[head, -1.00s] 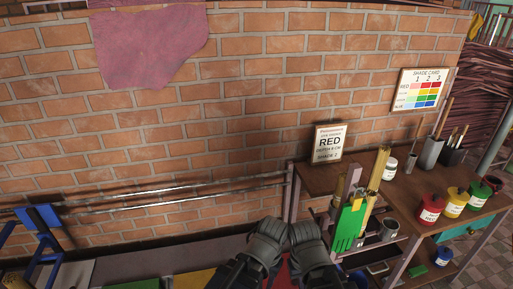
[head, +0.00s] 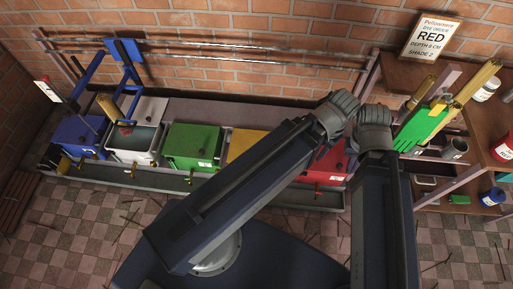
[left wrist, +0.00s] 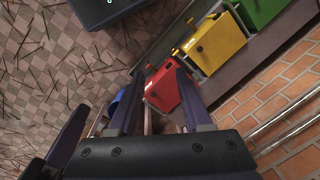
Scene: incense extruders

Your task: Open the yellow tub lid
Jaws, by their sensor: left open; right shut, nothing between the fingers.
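The yellow tub (head: 246,146) stands in the row between the green and red tubs. My left arm covers part of it in the head view. In the left wrist view the yellow tub (left wrist: 217,43) shows whole, with its flat yellow lid lying closed. My left gripper (left wrist: 160,73) is open and empty in the left wrist view, its fingers pointing toward the red tub, short of the yellow one. A dark finger at the left of the left wrist view appears to belong to my shut right gripper (left wrist: 70,138).
The red tub (head: 325,166), green tub (head: 193,144), an open white tub (head: 133,145) and blue tub (head: 75,137) share a low trough. A wooden shelf (head: 490,128) stands at the right. Sticks litter the checkered floor, which is otherwise largely free.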

